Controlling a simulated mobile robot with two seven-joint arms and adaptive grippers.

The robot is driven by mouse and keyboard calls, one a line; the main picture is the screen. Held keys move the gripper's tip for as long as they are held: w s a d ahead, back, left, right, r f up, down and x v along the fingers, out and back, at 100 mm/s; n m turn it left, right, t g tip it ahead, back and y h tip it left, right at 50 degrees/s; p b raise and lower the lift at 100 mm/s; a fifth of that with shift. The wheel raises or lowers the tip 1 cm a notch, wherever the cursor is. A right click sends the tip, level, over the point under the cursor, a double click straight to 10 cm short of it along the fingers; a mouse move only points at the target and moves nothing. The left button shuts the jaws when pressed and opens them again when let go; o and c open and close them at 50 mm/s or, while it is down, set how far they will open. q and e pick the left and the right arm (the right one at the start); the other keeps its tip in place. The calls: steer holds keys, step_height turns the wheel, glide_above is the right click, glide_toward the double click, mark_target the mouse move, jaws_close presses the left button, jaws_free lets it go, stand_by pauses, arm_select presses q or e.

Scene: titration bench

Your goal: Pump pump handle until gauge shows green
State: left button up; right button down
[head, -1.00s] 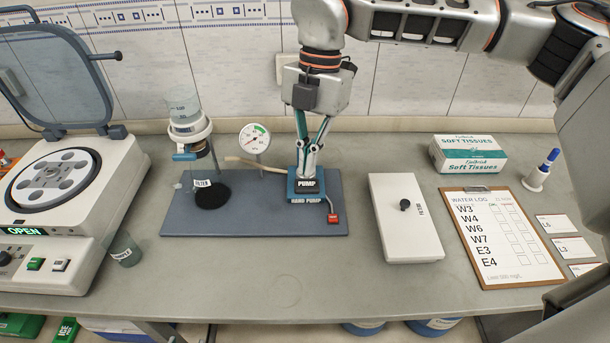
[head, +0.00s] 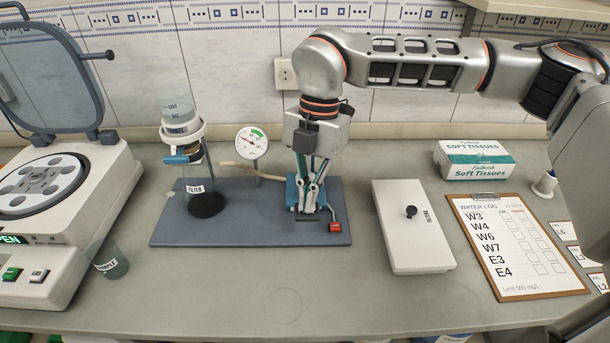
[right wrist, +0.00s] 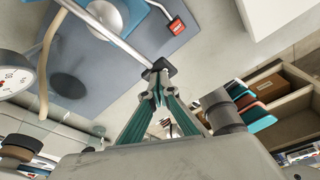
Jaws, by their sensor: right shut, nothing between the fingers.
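The hand pump (head: 292,195), a blue block on a slate-blue base plate, stands mostly hidden behind my right gripper (head: 309,211). The right gripper points down with its fingers shut and empty. In the right wrist view its fingertips (right wrist: 163,75) meet at the dark pump handle (right wrist: 158,68) on the end of a metal rod; whether they touch it, I cannot tell. The round gauge (head: 251,142) has a white face with a green sector at the upper right. Its needle seems to lie outside the green, but is small. My left gripper is not in view.
A filter flask (head: 206,199) stands left on the base plate (head: 240,232). A red-tagged lever (head: 335,227) sits right of the pump. A white lidded box (head: 412,250), tissue box (head: 474,160) and water log clipboard (head: 515,250) lie right. Front bench is clear.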

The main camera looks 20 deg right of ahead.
stand_by(0.3)
steer(key=shift+r+p, duration=1.4)
steer(key=shift+r, duration=0.85)
step_height(320, 180, up, 3)
steer(key=shift+r+p, duration=0.15)
steer(key=shift+p, duration=0.8)
